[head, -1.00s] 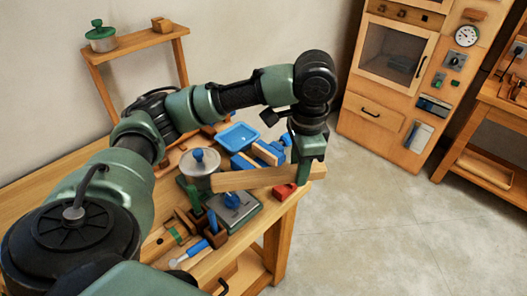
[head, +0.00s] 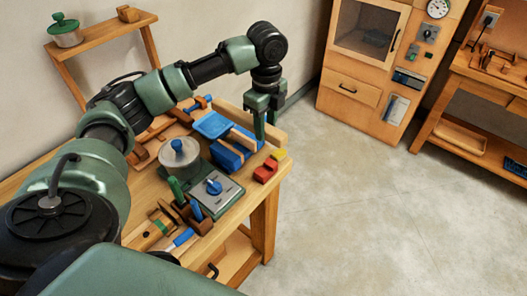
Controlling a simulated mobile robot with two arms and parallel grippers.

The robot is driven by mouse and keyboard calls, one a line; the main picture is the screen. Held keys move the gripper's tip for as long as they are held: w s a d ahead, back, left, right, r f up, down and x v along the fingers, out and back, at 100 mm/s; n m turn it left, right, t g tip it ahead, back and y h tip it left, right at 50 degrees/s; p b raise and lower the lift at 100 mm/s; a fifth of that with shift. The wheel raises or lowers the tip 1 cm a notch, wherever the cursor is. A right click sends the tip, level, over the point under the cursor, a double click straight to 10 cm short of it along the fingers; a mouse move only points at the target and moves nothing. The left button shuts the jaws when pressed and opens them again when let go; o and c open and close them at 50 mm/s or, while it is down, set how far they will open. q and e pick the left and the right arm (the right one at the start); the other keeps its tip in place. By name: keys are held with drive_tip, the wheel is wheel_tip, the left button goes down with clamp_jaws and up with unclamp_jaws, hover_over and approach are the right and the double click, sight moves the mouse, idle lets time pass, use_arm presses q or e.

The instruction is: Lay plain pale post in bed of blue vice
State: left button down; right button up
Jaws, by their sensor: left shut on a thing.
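My left gripper (head: 266,134) points down at the table's far right corner. It is shut on the plain pale post (head: 277,134), which runs from upper left to lower right along the far side of the blue vice. The fingers hide part of the post. The blue vice (head: 230,158) stands on the table just left of and nearer than the gripper, with pale wood at its jaws. I cannot tell whether the post touches the vice. My right gripper is out of view.
A red block (head: 265,171) and a yellow block (head: 279,154) lie near the right edge. A lidded pot (head: 180,160), a grey plate (head: 214,190) with a blue knob and hand tools crowd the near side.

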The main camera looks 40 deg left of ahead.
use_arm(q)
wheel_tip(320, 180, down, 11)
drive_tip(key=shift+f+p, duration=0.15)
drive_tip(key=shift+p, duration=0.6)
drive_tip(key=shift+f, duration=0.15)
drive_tip(key=shift+f, duration=0.4)
drive_tip(key=c, duration=1.1)
unclamp_jaws()
drive_tip(key=shift+o, duration=0.4)
wheel_tip(320, 180, up, 13)
drive_tip(key=shift+r+b, duration=0.15)
drive_tip(key=shift+b, duration=1.1)
drive_tip(key=shift+d, duration=0.1)
